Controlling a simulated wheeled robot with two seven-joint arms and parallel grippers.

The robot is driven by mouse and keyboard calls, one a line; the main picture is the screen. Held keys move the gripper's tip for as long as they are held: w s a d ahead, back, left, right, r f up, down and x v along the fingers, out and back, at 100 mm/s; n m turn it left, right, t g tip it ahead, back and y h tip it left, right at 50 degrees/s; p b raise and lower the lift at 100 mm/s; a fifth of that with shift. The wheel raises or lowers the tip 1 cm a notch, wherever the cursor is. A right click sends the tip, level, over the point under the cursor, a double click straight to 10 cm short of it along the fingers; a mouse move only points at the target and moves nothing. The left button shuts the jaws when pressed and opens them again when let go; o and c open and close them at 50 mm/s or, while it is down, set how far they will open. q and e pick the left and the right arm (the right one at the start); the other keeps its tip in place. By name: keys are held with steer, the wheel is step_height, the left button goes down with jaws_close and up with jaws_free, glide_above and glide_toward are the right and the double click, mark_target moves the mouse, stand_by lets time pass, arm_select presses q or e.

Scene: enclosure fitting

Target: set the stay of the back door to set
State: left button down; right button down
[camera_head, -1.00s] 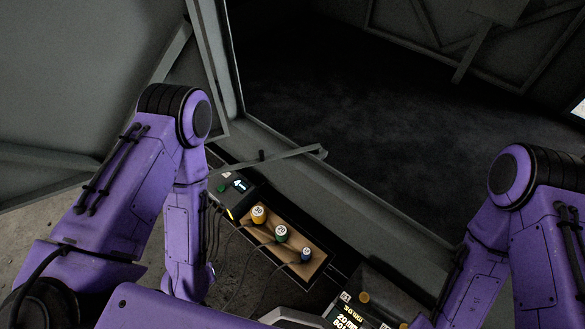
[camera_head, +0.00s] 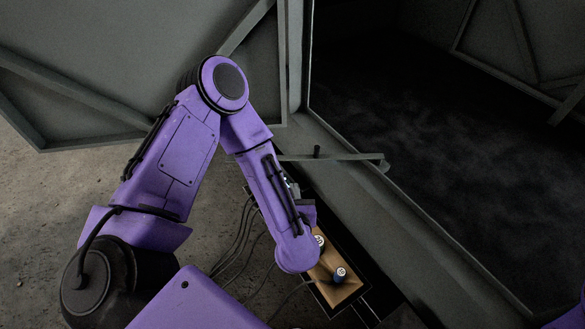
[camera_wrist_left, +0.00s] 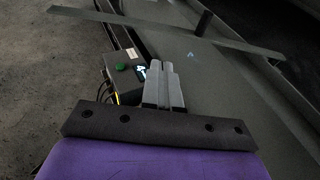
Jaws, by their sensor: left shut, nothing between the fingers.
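The back door (camera_head: 150,75) stands open at the left of the head view. Its stay is a thin flat grey bar (camera_head: 350,157) lying across the sill, with a short dark peg (camera_head: 317,151) standing near it. In the left wrist view the bar (camera_wrist_left: 130,22) crosses the top, and the dark peg (camera_wrist_left: 204,21) stands up by it. My left gripper (camera_wrist_left: 163,66) is shut and empty, pointing toward the bar but apart from it in the picture. In the head view my left forearm mostly hides this gripper. My right gripper is out of view.
A dark box with a green button (camera_wrist_left: 121,67) and lit display is just left of my fingers. A tan tray (camera_head: 325,273) holding small numbered pieces, with cables beside it, lies below my forearm. The grey sill (camera_head: 430,240) borders the dark enclosure interior.

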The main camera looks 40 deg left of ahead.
arm_select(q)
steer(key=r+x, duration=0.1)
steer(key=x, duration=1)
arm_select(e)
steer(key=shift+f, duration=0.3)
arm_select(q)
steer(key=shift+w, duration=0.1)
